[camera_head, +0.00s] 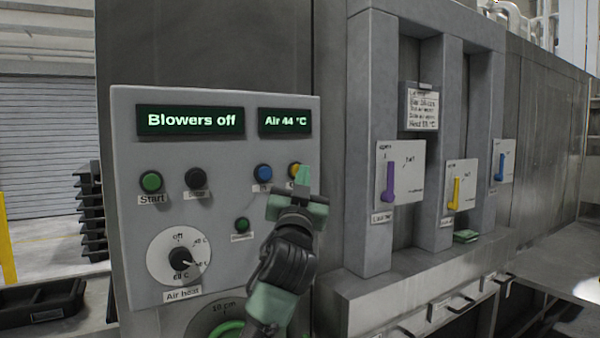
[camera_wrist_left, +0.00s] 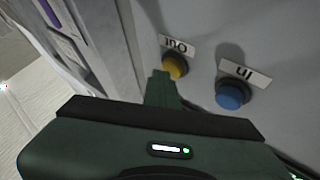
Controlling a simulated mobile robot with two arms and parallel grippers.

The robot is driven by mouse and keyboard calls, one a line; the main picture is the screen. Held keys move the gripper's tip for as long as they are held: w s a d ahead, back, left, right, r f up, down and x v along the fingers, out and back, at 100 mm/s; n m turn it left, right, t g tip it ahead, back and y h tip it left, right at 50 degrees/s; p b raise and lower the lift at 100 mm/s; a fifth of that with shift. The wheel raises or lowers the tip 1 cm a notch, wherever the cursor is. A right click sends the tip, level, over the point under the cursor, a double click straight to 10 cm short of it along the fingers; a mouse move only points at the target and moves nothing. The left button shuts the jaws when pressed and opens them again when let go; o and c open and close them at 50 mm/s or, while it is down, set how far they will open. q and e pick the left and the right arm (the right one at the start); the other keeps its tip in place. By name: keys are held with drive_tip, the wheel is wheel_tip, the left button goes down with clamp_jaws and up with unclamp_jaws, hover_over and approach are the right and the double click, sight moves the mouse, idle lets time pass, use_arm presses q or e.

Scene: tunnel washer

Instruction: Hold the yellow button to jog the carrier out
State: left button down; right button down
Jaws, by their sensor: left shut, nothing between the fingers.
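The yellow button (camera_head: 293,169) is at the upper right of the grey control panel (camera_head: 220,272), partly hidden by my left gripper (camera_head: 303,176). In the left wrist view the yellow button (camera_wrist_left: 175,67) sits under a label that reads "Out" upside down. My left gripper (camera_wrist_left: 161,78) is shut and empty, its fingertips right beside the yellow button. I cannot tell whether they touch it. The blue button (camera_head: 263,172), labelled "In", is just left of it and also shows in the left wrist view (camera_wrist_left: 231,95). No carrier can be made out. My right gripper is not in view.
The panel also has a green Start button (camera_head: 151,182), a black button (camera_head: 196,179), a small green button (camera_head: 242,225) and an air heat dial (camera_head: 181,260). Its displays read "Blowers off" and "Air 44 °C". Purple (camera_head: 388,185) and yellow (camera_head: 456,193) levers stand to the right.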

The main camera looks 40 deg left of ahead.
use_arm(q)
drive_tip(key=shift+d, duration=0.1)
drive_tip(key=shift+s+d, duration=0.35)
drive_tip(key=shift+d, duration=0.4)
drive_tip(key=shift+s+d, duration=0.3)
drive_tip(key=shift+d, duration=0.45)
drive_tip(key=shift+s+d, duration=0.35)
drive_tip(key=shift+d, duration=0.45)
drive_tip(key=shift+s+d, duration=0.3)
drive_tip(key=shift+d, duration=0.45)
